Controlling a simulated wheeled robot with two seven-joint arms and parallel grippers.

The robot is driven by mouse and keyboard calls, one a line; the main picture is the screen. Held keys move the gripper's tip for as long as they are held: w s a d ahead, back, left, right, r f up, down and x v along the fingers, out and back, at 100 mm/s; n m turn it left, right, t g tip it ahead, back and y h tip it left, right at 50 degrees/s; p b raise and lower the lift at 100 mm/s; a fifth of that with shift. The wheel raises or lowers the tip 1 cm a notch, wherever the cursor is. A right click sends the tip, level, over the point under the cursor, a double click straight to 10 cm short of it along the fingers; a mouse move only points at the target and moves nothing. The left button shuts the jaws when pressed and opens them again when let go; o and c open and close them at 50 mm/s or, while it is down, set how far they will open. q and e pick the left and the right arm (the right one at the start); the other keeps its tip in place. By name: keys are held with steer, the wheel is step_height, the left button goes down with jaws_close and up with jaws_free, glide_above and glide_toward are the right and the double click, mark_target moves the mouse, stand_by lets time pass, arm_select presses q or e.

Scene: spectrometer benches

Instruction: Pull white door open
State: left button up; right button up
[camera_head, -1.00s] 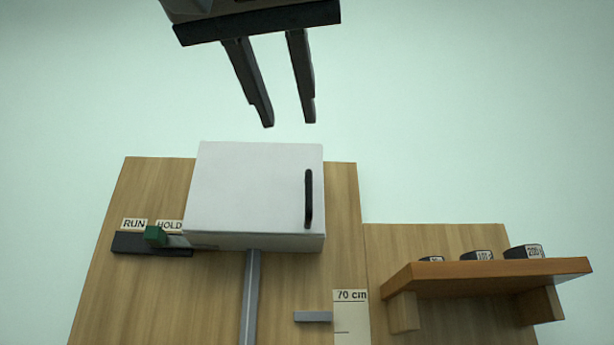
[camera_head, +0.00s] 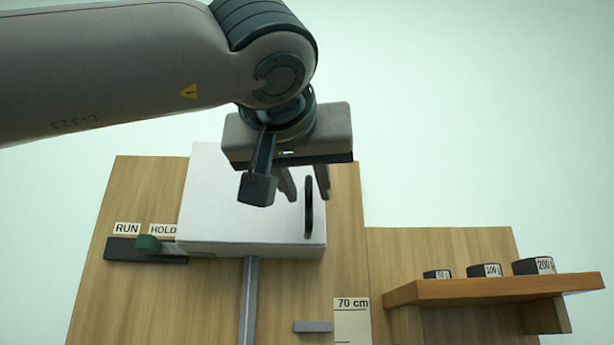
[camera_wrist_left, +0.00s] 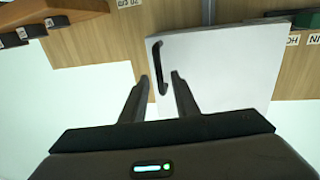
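The white door (camera_head: 215,215) is the front of a white box on a wooden panel, and it looks shut. Its black vertical handle (camera_head: 309,207) is near the door's right edge. My left gripper (camera_head: 307,198) is in front of the upper right part of the door, its fingers pointing down toward the handle. In the left wrist view the fingers of my left gripper (camera_wrist_left: 159,78) are apart, and the handle (camera_wrist_left: 159,67) shows between and just beyond their tips. The white door (camera_wrist_left: 225,70) fills the right of that view. I cannot tell whether a finger touches the handle. My right gripper is not in view.
A green slider (camera_head: 148,244) sits on a dark track by the RUN and HOLD labels, left of the box. A grey post (camera_head: 249,300) runs below the box. A wooden shelf (camera_head: 490,290) with several dark weights is at right.

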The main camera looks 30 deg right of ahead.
arm_select(q)
steer(key=shift+w+d, duration=0.25)
steer(key=shift+w, duration=0.05)
jaws_close()
steer(key=shift+s+a, duration=0.1)
steer(key=shift+s, duration=0.05)
